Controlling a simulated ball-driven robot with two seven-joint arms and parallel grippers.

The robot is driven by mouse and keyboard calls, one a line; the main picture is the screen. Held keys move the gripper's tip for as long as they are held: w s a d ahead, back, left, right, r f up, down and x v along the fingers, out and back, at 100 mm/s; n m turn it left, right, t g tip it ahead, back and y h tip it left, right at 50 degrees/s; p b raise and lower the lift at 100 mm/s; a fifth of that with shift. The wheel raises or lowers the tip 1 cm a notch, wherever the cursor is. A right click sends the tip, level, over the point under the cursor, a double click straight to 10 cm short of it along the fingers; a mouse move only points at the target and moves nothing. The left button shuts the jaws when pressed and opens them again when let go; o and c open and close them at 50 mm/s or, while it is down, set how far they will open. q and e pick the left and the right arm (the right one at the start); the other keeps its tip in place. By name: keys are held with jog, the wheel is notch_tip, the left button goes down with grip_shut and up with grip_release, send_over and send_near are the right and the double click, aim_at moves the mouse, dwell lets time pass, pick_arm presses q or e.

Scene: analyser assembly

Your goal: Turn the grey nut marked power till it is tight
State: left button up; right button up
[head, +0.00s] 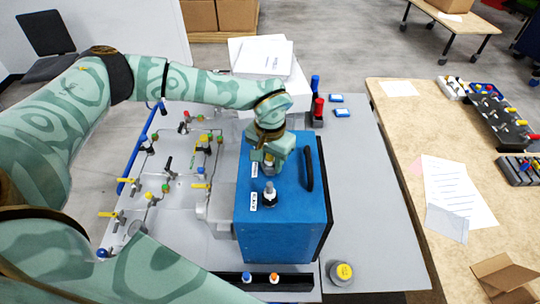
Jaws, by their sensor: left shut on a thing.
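The blue analyser box (285,218) stands on the grey bench top, with a black handle (308,169) along its right side. Two fittings rise from its top. My left gripper (269,160) points down over the rear one and is shut on its nut, which I take as the grey power nut; the fingers hide most of it. A small white label (254,170) beside it is too small to read. The front fitting (270,194) stands free and upright, dark with a pale top, next to another white label (253,201). My right gripper is out of view.
A panel with several coloured valves (165,188) lies left of the box. Red and blue bottles (318,108) stand behind it. A yellow-capped jar (341,272) is at the front right. The bench right of the box is mostly clear.

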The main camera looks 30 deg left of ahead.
pick_arm(q)
jog(key=o, duration=0.9)
